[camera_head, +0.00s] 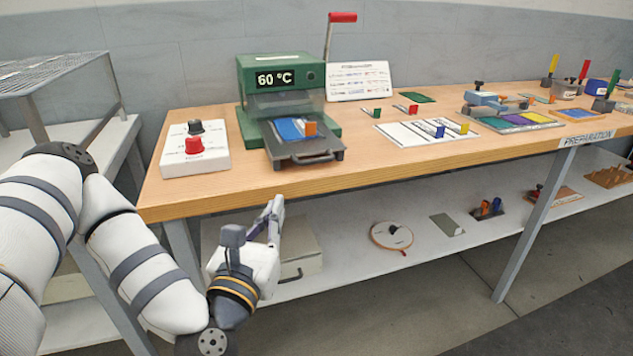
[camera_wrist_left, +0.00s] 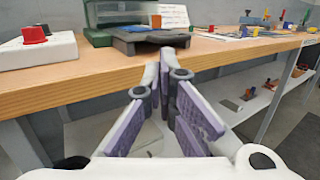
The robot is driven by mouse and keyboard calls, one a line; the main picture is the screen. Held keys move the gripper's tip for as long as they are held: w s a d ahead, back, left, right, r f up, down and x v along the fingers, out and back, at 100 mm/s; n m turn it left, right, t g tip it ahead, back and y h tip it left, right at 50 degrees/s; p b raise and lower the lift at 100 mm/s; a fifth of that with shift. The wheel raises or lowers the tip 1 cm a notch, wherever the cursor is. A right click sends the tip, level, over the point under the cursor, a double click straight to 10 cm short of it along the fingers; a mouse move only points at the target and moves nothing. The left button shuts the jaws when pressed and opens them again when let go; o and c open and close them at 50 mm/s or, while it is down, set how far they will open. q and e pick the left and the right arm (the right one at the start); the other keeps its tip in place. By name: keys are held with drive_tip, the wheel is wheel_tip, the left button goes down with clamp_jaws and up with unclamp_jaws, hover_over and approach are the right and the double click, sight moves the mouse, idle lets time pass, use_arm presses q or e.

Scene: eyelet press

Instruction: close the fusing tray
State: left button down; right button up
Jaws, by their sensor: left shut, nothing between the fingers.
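The fusing tray (camera_head: 306,151) is dark grey and sticks out from the front of a green press (camera_head: 275,85) that reads 60 °C. A blue piece (camera_head: 289,129) and an orange block (camera_head: 311,128) lie on the tray. A bar handle runs along its front edge. In the left wrist view the tray (camera_wrist_left: 150,38) shows beyond the fingertips, near the table edge. My left gripper (camera_head: 275,207) is shut and empty, in front of the table edge and below the tray, apart from it. Its fingertips also show in the left wrist view (camera_wrist_left: 165,58). My right gripper is in neither view.
A white control box (camera_head: 195,158) with a red and a black knob stands left of the press. The wooden table's front edge (camera_head: 240,199) lies between my gripper and the tray. A white board (camera_head: 425,133) with small clips lies to the right. A lower shelf (camera_head: 350,262) holds several items.

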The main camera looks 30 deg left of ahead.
use_arm(q)
drive_tip(key=b, duration=0.4)
approach(299, 164)
drive_tip(key=f, duration=0.1)
drive_tip(key=x, duration=0.3)
drive_tip(key=r+x, duration=0.1)
drive_tip(key=x, duration=0.2)
drive_tip(key=shift+w+r+p, duration=0.15)
drive_tip(key=shift+p, duration=0.25)
drive_tip(key=shift+w+a, duration=0.2)
drive_tip(key=shift+w, duration=0.15)
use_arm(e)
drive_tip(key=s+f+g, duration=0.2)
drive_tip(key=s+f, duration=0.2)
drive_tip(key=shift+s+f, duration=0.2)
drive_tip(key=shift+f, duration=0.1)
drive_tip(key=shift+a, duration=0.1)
